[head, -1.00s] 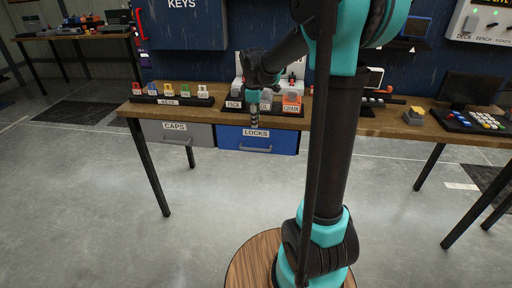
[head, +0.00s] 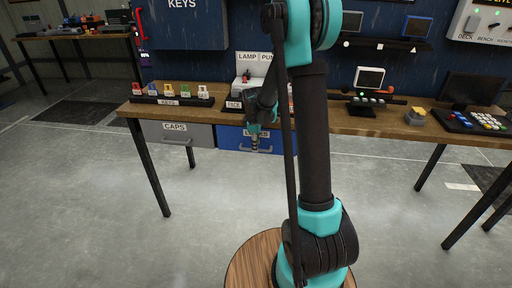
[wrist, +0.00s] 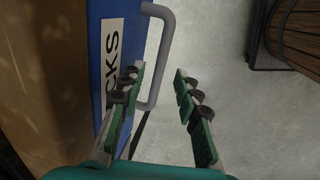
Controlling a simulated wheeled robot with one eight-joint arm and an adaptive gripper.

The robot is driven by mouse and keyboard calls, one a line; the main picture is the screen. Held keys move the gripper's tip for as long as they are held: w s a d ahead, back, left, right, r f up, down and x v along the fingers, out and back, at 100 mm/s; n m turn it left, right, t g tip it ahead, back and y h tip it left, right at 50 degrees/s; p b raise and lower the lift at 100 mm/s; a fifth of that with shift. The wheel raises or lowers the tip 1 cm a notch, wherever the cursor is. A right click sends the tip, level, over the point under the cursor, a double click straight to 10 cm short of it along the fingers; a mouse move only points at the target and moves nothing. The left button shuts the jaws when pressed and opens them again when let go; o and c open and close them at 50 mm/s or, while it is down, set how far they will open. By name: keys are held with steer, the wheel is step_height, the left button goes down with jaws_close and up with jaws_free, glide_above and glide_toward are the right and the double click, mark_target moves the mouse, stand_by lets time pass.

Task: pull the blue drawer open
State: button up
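The blue drawer (head: 285,142) hangs under the wooden workbench and looks shut. Its "LOCKS" label is partly hidden behind my gripper in the head view. In the wrist view the blue drawer front (wrist: 132,38) stands at the left, with its grey bar handle (wrist: 165,35) sticking out to the right. My gripper (head: 254,145) is in front of the drawer at handle height. In the wrist view my gripper (wrist: 158,73) is open, with the handle bar showing between its two fingers. I cannot tell whether either finger touches the bar.
A grey "CAPS" drawer (head: 176,133) is left of the blue one. A black table leg (head: 149,170) stands at the left. The floor in front is clear.

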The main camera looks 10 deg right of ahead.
steer(key=shift+w+d+f, duration=0.1)
steer(key=shift+w+f, duration=0.1)
steer(key=shift+f, duration=0.8)
steer(key=shift+c, duration=0.4)
jaws_close()
